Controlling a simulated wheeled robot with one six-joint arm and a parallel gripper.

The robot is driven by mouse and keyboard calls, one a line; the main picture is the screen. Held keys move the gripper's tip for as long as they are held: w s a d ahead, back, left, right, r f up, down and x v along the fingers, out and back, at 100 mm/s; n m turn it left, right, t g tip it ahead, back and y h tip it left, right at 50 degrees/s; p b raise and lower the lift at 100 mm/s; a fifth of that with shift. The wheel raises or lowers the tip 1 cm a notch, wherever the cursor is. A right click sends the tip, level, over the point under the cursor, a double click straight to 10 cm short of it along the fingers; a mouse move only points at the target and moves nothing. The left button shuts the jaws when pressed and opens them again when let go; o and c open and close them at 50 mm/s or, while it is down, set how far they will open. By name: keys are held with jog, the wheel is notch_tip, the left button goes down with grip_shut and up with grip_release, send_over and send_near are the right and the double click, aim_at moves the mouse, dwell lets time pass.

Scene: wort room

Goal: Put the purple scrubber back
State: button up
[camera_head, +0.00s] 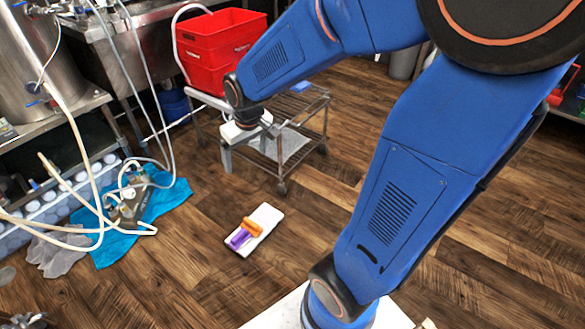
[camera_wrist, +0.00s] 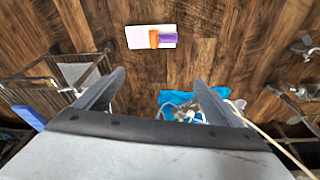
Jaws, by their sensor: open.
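A purple scrubber (camera_head: 239,238) lies on a white board (camera_head: 268,217) on the wooden floor, close beside an orange item (camera_head: 252,227). In the wrist view the purple scrubber (camera_wrist: 168,40) is at the right part of the white board (camera_wrist: 134,38), with the orange item (camera_wrist: 154,38) just left of it. My gripper (camera_wrist: 159,80) is open with nothing between its fingers. The board shows beyond the fingertips, apart from them. In the head view my gripper (camera_head: 226,158) hangs above the floor in front of the metal cart, partly hidden by my arm.
A metal cart (camera_head: 325,120) with a blue item (camera_head: 300,87) on top stands behind my gripper. A red bin (camera_head: 220,45) is at the back. A blue cloth (camera_head: 165,200) with hoses and fittings lies at left. The floor around the board is clear.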

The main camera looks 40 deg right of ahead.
jog(key=s+d+r+t, duration=0.1)
jog(key=s+r, duration=0.4)
jog(key=s, duration=0.5)
jog(key=s+d+r+m, duration=0.1)
jog(key=s+r, duration=0.3)
jog(key=s, duration=0.6)
jog(key=shift+s+r+t, duration=0.2)
jog(key=shift+r+t, duration=0.2)
